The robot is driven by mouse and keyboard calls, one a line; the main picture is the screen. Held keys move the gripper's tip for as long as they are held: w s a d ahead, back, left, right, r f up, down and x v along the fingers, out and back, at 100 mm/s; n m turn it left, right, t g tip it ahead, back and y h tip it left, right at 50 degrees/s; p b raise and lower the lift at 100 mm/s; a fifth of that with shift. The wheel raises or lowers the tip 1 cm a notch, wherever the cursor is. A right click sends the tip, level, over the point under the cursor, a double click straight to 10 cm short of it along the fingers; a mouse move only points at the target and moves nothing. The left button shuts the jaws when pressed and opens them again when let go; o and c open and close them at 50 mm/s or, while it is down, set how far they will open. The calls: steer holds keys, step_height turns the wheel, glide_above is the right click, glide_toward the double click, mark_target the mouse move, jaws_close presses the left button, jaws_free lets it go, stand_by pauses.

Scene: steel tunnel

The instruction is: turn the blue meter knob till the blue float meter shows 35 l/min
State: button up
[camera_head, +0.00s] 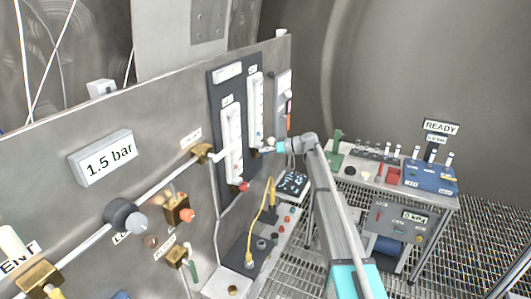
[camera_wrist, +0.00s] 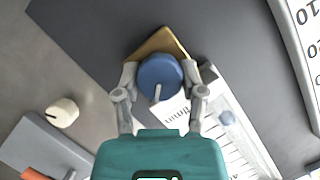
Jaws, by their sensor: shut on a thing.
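The blue meter knob (camera_wrist: 160,76) is in the upper middle of the wrist view, in front of a brass-coloured fitting, with a pale pointer line on its face. My gripper (camera_wrist: 166,84) is shut on it, one finger on each side. A white scale tube (camera_wrist: 243,145) with a bluish float (camera_wrist: 227,118) runs down to the right of the knob; its reading is too small to tell. In the head view my gripper (camera_head: 266,150) is at the dark meter board, by the lower end of the right white meter (camera_head: 255,105). The knob is not clearly seen there.
A second white meter (camera_head: 232,143) stands to the left, with a red knob (camera_head: 244,186) below it. A cream knob (camera_wrist: 62,112) shows left in the wrist view. A yellow cable (camera_head: 266,212) hangs below my arm. A bench (camera_head: 372,180) with equipment stands at right.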

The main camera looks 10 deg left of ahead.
steer(key=o, duration=1.1)
steer(key=shift+o, duration=0.2)
steer(key=shift+n, duration=0.3)
steer(key=shift+s+n+t+h+p, duration=0.1)
steer(key=shift+n+t+h+p, duration=0.4)
steer(key=shift+n+t+p, duration=0.45)
steer(key=n+t+h, duration=0.1)
steer(key=n+t, duration=0.1)
steer(key=n, duration=0.1)
steer(key=shift+s+n, duration=0.1)
steer(key=shift+n, duration=0.25)
steer(key=shift+d+r, duration=0.15)
steer(key=p+v, duration=0.5)
steer(key=v, duration=0.8)
steer(key=s+d+f+m+g+h+b, duration=0.1)
steer(key=s+d+f+m+h+b, duration=0.2)
steer(key=s+f, duration=0.5)
steer(key=s+d+f+m+g+h+b, duration=0.2)
steer(key=s+f+b, duration=0.4)
steer(key=s+f, duration=0.3)
steer(key=shift+s+d+m+h, duration=0.4)
steer(key=shift+d+m, duration=0.05)
steer(key=shift+m, duration=0.25)
